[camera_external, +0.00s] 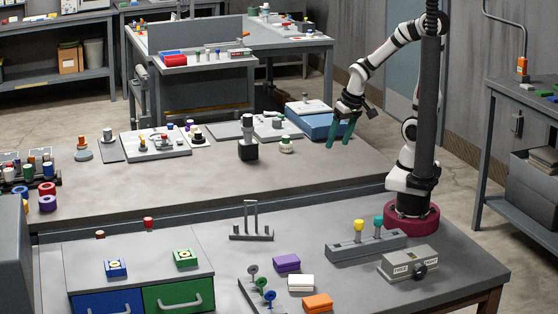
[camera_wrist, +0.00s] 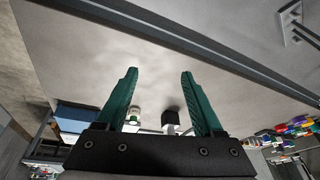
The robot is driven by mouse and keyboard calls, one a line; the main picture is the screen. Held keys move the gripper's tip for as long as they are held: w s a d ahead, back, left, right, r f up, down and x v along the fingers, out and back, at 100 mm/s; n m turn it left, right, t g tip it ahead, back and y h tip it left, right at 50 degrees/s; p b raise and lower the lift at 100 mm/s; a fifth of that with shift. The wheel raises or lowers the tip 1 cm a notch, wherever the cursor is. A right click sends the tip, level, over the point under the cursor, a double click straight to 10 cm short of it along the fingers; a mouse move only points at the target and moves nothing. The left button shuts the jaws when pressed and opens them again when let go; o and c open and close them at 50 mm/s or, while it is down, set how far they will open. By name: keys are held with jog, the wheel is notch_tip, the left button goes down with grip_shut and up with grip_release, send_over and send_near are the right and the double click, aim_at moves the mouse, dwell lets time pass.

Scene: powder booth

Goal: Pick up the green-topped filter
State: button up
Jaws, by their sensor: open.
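My gripper (camera_external: 338,144) is open and empty, with its teal fingers pointing down above the rear table. The fingers also show wide apart in the wrist view (camera_wrist: 158,72). A grey rack block (camera_external: 352,249) on the front table holds a green-topped piece (camera_external: 378,223) upright beside a yellow-topped piece (camera_external: 358,227). A round green disc (camera_external: 262,283) sits on a small stand. I cannot tell for certain which of these is the filter. The gripper is behind and above the rack, well apart from it. I cannot make out the rack in the wrist view.
A grey box with a black knob (camera_external: 410,262) is beside the rack. Purple (camera_external: 287,262), white (camera_external: 301,283) and orange (camera_external: 317,302) blocks lie nearby. A white jar (camera_external: 286,144) and dark block (camera_external: 248,150) stand on the rear table. A raised ledge (camera_external: 200,210) separates the tables.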

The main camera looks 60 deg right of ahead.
aim_at(286, 137)
jog(key=w+d+f+t+h, duration=0.1)
jog(key=w+d+f+t, duration=0.1)
jog(key=w+d+t, duration=0.1)
jog(key=w+d+f+n+t+h, duration=0.1)
jog(key=w+d+t, duration=0.1)
jog(key=w+d, duration=0.3)
jog(key=w+d+f+t, duration=0.2)
jog(key=w+d+t, duration=0.1)
jog(key=d, duration=0.4)
jog(key=shift+w+f+n+t+h, duration=0.3)
jog(key=shift+w+f+n+h, duration=0.1)
jog(key=shift+w, duration=0.1)
jog(key=shift+w+d+t, duration=0.1)
jog(key=shift+d+t, duration=0.1)
jog(key=shift+t, duration=0.1)
jog(key=shift+w+d, duration=0.1)
jog(key=shift+w, duration=0.25)
jog(key=x, duration=1.5)
jog(key=shift+w+d+r, duration=0.1)
jog(key=shift+d+r, duration=0.2)
jog(key=shift+r, duration=0.05)
grip_shut()
